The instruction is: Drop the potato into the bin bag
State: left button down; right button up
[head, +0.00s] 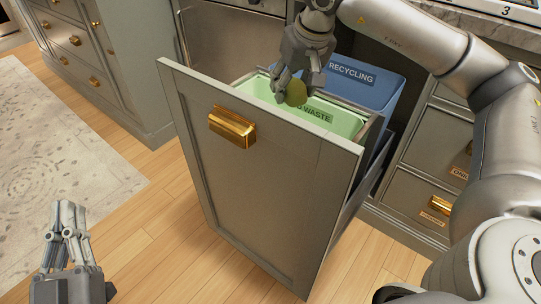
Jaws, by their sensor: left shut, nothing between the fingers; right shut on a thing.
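The potato (296,92) is a small olive-brown lump held in my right gripper (288,88). The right gripper is shut on it, above the light green food waste bin (342,121) in the pulled-out drawer. The potato overlaps the bin's front label in the picture; I cannot tell its exact height over the bin. No separate bin bag can be made out; the bin's inside is mostly hidden by the gripper and drawer front. My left gripper (68,218) is shut and empty, low at the left over the floor.
A blue recycling bin (372,82) stands behind the green one in the same drawer. The tall grey drawer front (262,185) with a brass handle (232,127) juts out over the wooden floor. Cabinets stand on both sides. A pale rug (50,140) lies at the left.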

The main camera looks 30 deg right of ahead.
jog(key=o, duration=1.2)
jog(key=shift+r, duration=0.1)
jog(key=v, duration=1.2)
